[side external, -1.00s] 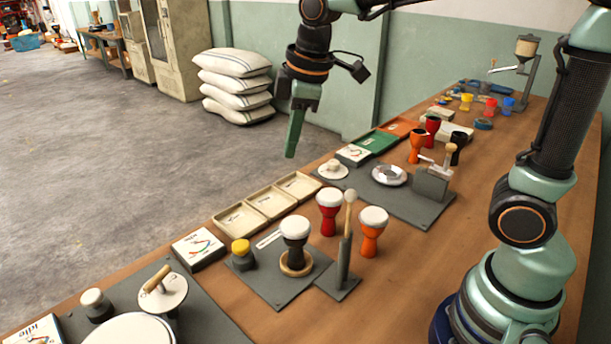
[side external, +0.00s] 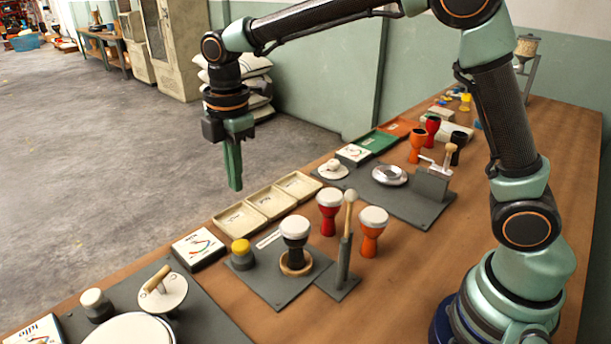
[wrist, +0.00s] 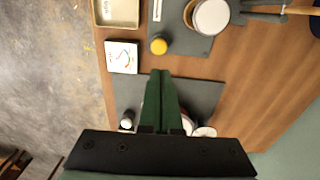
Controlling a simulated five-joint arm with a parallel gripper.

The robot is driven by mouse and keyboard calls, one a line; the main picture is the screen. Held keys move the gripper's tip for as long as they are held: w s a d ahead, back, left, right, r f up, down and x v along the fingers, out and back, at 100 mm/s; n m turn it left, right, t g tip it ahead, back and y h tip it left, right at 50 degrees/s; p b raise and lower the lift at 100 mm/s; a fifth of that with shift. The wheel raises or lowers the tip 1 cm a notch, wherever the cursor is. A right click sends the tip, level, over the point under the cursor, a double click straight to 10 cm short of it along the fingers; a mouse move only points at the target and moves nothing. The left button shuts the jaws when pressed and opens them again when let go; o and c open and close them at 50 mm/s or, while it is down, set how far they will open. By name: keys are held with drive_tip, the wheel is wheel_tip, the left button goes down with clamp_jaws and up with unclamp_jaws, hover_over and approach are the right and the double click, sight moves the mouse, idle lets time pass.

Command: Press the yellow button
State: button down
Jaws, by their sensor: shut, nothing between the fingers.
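The yellow button (side external: 241,247) is a round yellow cap on a dark grey base, at the left corner of a grey plate on the bench. It also shows in the wrist view (wrist: 159,46), above and apart from my fingertips. My gripper (side external: 235,186) points down with its green fingers shut and empty. In the side view it hangs in the air above the far edge of the bench, higher than the button and not touching it. In the wrist view the shut fingers (wrist: 161,74) appear over the neighbouring grey plate.
On the button's plate a black goblet drum (side external: 294,240) stands in a wooden ring. A mallet (side external: 350,200) stands upright in a grey holder. Cream trays (side external: 268,202) and a dial box (side external: 198,247) line the edge. A pale-topped button (side external: 96,304) is on the nearer plate.

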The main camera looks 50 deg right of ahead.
sight(243, 245)
drive_tip(key=f, duration=1.4)
drive_tip(key=shift+w+a, duration=0.15)
drive_tip(key=shift+w, duration=0.1)
drive_tip(key=shift+f, duration=1.15)
drive_tip(key=shift+s, duration=0.1)
wheel_tip(243, 245, up, 14)
drive_tip(key=shift+r, duration=0.25)
